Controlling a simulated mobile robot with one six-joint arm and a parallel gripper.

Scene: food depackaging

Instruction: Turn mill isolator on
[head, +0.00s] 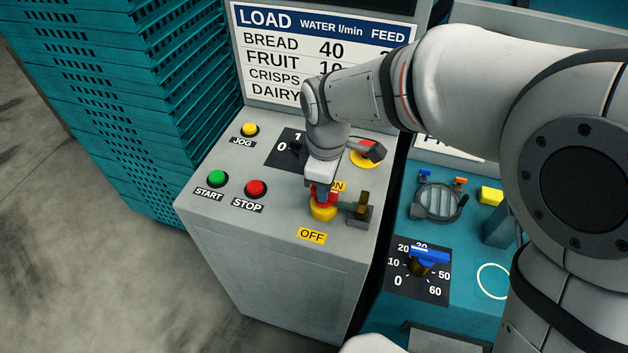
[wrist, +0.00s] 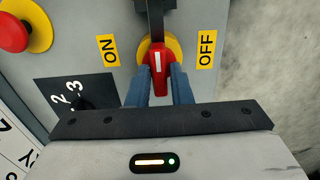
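The mill isolator is a red handle (wrist: 158,62) on a round yellow base (wrist: 175,48), on top of a grey control box. In the head view the yellow base (head: 323,213) shows below my gripper (head: 322,193), which hides much of the handle. The ON label (wrist: 108,50) and OFF label (wrist: 207,49) lie on opposite sides of it. The white line on the handle points to neither label, but across the line between them. My gripper (wrist: 160,82) has its blue fingers on both sides of the handle, seemingly touching it.
A dark upright fitting (head: 361,207) stands close beside the isolator. A red and yellow stop button (wrist: 15,32), a numbered selector (wrist: 83,102), START (head: 217,178), STOP (head: 256,188) and JOG (head: 249,130) buttons share the panel. A blue-handled dial (head: 428,257) is at right.

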